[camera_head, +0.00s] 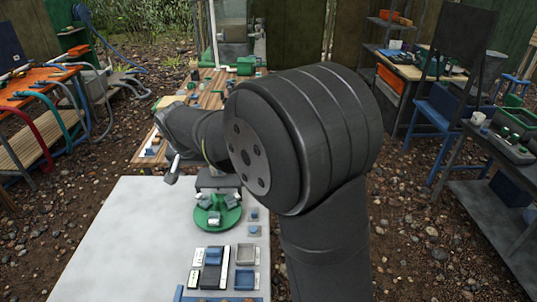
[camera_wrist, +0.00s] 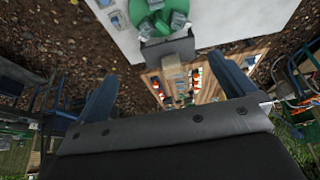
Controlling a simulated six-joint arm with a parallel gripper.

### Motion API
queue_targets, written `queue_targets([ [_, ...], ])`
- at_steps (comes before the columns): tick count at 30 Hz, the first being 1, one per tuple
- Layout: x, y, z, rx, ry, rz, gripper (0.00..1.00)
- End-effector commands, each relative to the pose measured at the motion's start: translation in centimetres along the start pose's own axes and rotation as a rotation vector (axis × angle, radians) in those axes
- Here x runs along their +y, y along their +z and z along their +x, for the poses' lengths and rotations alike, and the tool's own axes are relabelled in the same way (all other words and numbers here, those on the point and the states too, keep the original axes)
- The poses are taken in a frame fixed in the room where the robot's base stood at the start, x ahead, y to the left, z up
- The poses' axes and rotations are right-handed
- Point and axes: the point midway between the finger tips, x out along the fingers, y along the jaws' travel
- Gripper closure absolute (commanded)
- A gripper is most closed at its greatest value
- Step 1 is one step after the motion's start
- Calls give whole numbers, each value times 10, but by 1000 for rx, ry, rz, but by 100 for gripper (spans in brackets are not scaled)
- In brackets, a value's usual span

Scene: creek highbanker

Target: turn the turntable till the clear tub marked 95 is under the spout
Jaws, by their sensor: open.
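The green turntable (camera_head: 232,217) sits on the white table, with several small tubs (camera_head: 214,219) on it. It also shows at the top of the wrist view (camera_wrist: 139,12), cut off by the edge. The marks on the tubs are too small to read, so I cannot tell which is 95. A dark grey box (camera_head: 218,181) stands against the turntable's far side; it also shows in the wrist view (camera_wrist: 167,48). I cannot make out the spout. My gripper (camera_wrist: 165,70) is open and empty, apart from the turntable. My arm largely hides it in the head view.
The white table (camera_head: 130,235) has free room left of the turntable. Small trays and boxes (camera_head: 245,254) stand near its front right. A wooden bench (camera_head: 212,92) lies beyond. An orange-topped table (camera_head: 38,82) is at left, and cluttered benches (camera_head: 510,135) are at right.

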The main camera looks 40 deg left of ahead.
Motion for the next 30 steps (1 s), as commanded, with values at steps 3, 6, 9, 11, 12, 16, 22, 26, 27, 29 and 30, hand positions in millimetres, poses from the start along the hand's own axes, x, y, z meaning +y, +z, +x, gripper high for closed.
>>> queue_targets([
  [3,0,0,0,0,0,0,0],
  [6,0,0,0,0,0,0,8],
  [9,0,0,0,0,0,0,28],
  [11,0,0,0,0,0,0,39],
  [12,0,0,0,0,0,0,47],
  [16,0,0,1,-2,1,-2,67],
  [22,-3,-14,24,-52,14,-60,67],
  [26,-5,-29,54,-122,18,-145,67],
  [27,-6,-34,64,-145,17,-173,67],
  [29,-6,-39,80,-180,12,-218,67],
  [30,-6,-43,90,-204,7,-247,67],
])
